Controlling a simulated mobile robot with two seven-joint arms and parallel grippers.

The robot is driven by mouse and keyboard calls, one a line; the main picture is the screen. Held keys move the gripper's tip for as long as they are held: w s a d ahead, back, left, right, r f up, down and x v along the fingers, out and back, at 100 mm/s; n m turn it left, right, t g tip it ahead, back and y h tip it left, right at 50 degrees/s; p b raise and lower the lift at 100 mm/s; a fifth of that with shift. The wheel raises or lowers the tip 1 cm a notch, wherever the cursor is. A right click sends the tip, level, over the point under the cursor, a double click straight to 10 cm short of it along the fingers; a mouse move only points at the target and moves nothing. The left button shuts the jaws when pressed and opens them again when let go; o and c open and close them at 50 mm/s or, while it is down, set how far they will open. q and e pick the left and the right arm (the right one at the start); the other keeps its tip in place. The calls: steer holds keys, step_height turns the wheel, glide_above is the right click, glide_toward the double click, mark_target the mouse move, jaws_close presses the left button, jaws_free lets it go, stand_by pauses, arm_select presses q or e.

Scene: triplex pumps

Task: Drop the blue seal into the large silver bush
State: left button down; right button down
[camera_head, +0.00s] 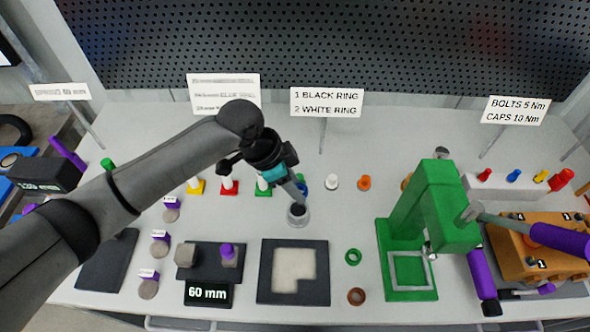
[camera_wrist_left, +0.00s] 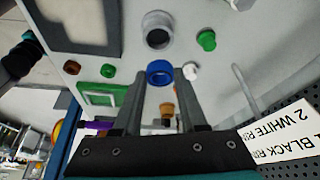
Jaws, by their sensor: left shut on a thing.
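The blue seal (camera_wrist_left: 160,72) is a blue ring at the tips of my left gripper (camera_wrist_left: 161,82), between its two fingers in the left wrist view. My left gripper (camera_head: 297,186) is shut on it; in the head view the seal (camera_head: 303,183) shows partly behind the fingers. The large silver bush (camera_head: 298,214) stands upright on the table, just in front of the gripper tips in the head view. Its round opening faces up, and it also shows in the left wrist view (camera_wrist_left: 158,28), apart from the seal. My right gripper is not in view.
A green press (camera_head: 430,215) stands to the right, with an orange pump block (camera_head: 535,250) beyond it. A dark fixture (camera_head: 265,285) lies in front of the bush. A green ring (camera_head: 353,257) and a brown ring (camera_head: 356,297) lie nearby. Small coloured parts stand in a row behind.

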arm_select(q)
steer(key=shift+a+f, duration=0.15)
steer(key=shift+f, duration=0.05)
stand_by(0.3)
steer(key=shift+r+p, duration=0.1)
steer(key=shift+p, duration=0.55)
steer(key=shift+f+b, duration=1.35)
steer(key=shift+f, duration=1.75)
steer(key=shift+p, duration=0.55)
